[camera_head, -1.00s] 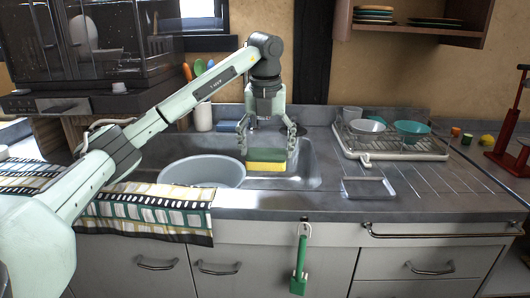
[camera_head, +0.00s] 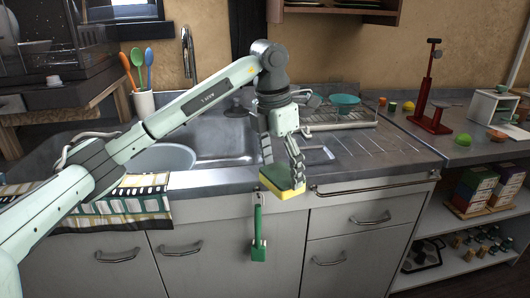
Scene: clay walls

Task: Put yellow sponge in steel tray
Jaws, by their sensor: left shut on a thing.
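The yellow sponge (camera_head: 285,190) has a green upper layer and hangs tilted between the fingers of my left gripper (camera_head: 282,170). The gripper points down and is shut on it. In the picture the sponge overlaps the counter's front edge, and I cannot tell how far above or in front of the counter it is. The steel tray (camera_head: 328,152), a shallow rectangle, lies on the counter just behind and right of the gripper. The gripper hides its left part. My right gripper is not in view.
The sink holds a grey basin (camera_head: 165,158) at left. A dish rack (camera_head: 335,125) with a teal bowl (camera_head: 345,101) stands behind the tray. The ribbed drainboard (camera_head: 385,148) right of the tray is clear. A red stand (camera_head: 430,115) is farther right. A green-handled tool (camera_head: 258,230) hangs at the front.

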